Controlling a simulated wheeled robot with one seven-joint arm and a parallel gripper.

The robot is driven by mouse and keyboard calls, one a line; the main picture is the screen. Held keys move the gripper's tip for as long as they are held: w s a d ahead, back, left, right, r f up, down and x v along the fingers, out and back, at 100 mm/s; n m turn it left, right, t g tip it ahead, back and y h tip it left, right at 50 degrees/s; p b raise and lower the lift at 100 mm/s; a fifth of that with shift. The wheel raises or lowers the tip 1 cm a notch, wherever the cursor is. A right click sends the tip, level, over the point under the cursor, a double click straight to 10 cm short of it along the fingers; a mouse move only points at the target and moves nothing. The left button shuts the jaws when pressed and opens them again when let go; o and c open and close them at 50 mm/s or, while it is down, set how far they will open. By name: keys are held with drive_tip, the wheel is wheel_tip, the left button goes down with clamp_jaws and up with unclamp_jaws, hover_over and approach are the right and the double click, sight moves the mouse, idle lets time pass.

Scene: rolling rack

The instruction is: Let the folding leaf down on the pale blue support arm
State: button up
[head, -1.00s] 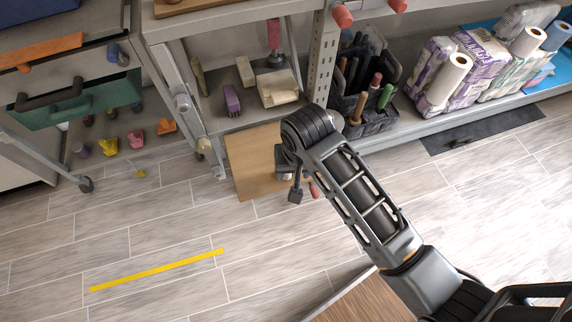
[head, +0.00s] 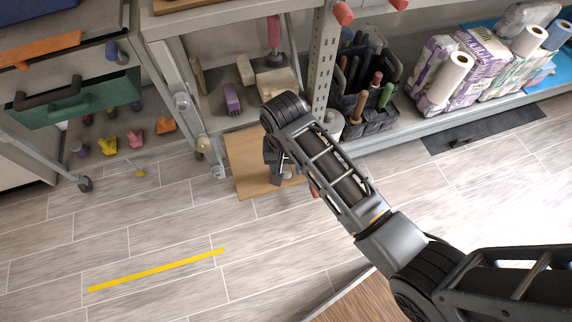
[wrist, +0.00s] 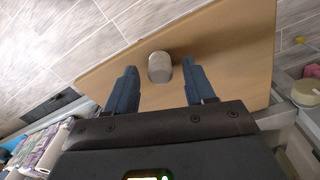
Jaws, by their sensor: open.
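The folding leaf is a light wooden panel (head: 245,152) at the rack's lower front in the head view, partly hidden behind my arm. It fills the middle of the wrist view (wrist: 220,45). A short grey cylindrical knob (wrist: 160,67) shows against the leaf, between my fingers in that picture. My gripper (wrist: 159,75) is open, with two dark blue fingers apart; contact with the knob cannot be told. In the head view my gripper (head: 284,170) is small and dark in front of the leaf. I cannot clearly make out a pale blue support arm.
A black tool caddy (head: 372,122) and packs of paper rolls (head: 437,75) stand on the low shelf at right. A drawer cart (head: 75,100) stands at left. A yellow strip (head: 155,270) lies on the open floor; a dark mat (head: 485,130) lies at right.

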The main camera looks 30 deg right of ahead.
drive_tip(key=shift+f, duration=0.15)
drive_tip(key=shift+c, duration=0.5)
clamp_jaws()
